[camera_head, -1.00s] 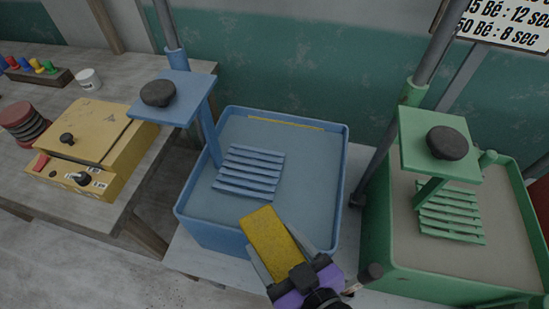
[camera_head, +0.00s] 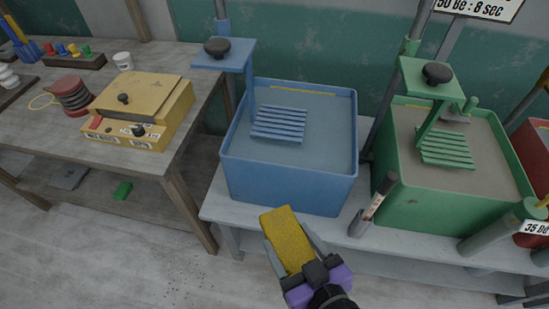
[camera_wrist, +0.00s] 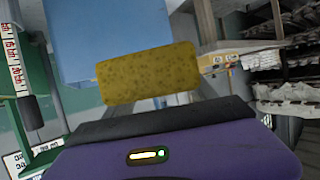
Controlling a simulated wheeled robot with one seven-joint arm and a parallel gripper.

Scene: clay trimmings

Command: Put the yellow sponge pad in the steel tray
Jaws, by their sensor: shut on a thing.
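The yellow sponge pad (camera_head: 286,238) is held between the fingers of my gripper (camera_head: 291,254), in front of the blue tub in the head view. In the wrist view the pad (camera_wrist: 148,74) spans the space ahead of my purple gripper body. My gripper is shut on the pad, and the pad sticks out past the fingertips. I cannot make out a steel tray for certain in either view.
A blue tub (camera_head: 285,187) and a green tub (camera_head: 440,213) stand on a low grey bench. A wooden table (camera_head: 165,158) at left bears a yellow box (camera_head: 141,110). Open floor (camera_head: 120,270) shows at lower left.

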